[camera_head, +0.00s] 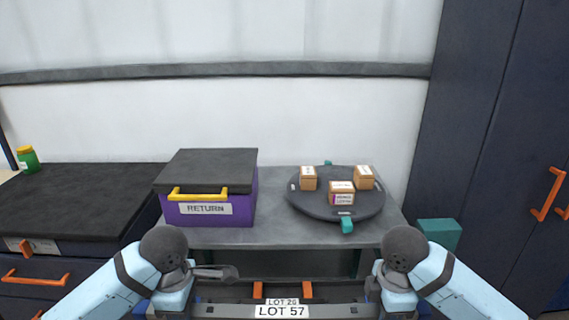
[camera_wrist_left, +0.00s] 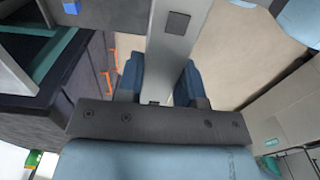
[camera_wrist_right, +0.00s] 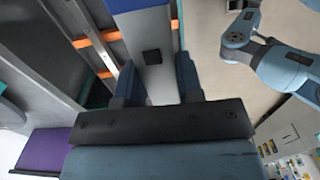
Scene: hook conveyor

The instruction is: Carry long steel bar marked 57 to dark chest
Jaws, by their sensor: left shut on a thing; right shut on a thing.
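The long steel bar marked LOT 57 (camera_head: 335,311) lies level across the bottom of the head view. My left gripper (camera_head: 175,295) is shut on its left end and my right gripper (camera_head: 395,295) on its right end. The bar runs between the fingers in the left wrist view (camera_wrist_left: 174,50) and the right wrist view (camera_wrist_right: 154,65). A dark chest (camera_head: 85,248) with a black top and orange drawer handles stands at the left. Its drawer fronts look closed, and its lower part is cut off.
A grey table (camera_head: 270,236) ahead carries a purple RETURN box (camera_head: 240,210) and a dark round tray (camera_head: 320,208) with small boxes. A LOT 20 label (camera_head: 283,301) and orange supports (camera_head: 307,290) show just beyond the bar. A tall dark cabinet (camera_head: 490,130) stands right.

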